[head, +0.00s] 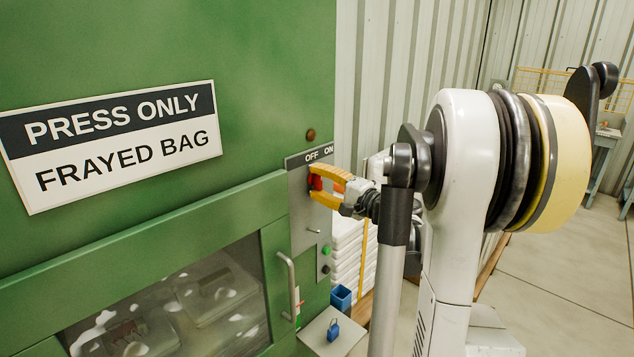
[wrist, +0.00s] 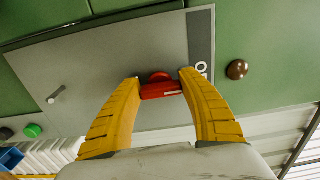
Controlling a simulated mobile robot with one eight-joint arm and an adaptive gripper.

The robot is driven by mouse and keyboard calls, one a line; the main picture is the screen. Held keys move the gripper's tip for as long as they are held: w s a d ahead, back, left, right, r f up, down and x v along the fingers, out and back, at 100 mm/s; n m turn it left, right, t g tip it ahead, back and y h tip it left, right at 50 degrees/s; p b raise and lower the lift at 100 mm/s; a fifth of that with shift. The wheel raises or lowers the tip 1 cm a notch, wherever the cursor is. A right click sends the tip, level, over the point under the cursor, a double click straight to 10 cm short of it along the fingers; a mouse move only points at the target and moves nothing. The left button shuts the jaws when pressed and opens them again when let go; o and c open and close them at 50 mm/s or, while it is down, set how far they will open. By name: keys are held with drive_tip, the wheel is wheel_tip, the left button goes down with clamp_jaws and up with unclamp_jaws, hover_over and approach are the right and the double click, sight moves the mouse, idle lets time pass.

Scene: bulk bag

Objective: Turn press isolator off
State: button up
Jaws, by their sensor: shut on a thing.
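The press isolator is a red handle (head: 315,182) on a grey plate (head: 298,215) marked OFF and ON on the right side of the green press. In the wrist view the red handle (wrist: 161,88) lies between the two fingertips. My gripper (head: 318,187) has yellow fingers and reaches the plate from the right. In the wrist view my gripper (wrist: 160,84) is shut on the handle, with a fingertip at each end. The labels are partly hidden behind the right finger in the wrist view, so I cannot read the handle's setting for sure.
A green button (head: 326,251) and a black button (head: 326,269) sit below the plate. A press door handle (head: 287,287) stands out at lower left. White stacked bags (head: 350,255) stand behind.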

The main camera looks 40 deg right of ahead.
drive_tip(key=o, duration=1.2)
drive_tip(key=s, duration=0.8)
drive_tip(key=s+d, duration=0.1)
drive_tip(key=s, duration=0.3)
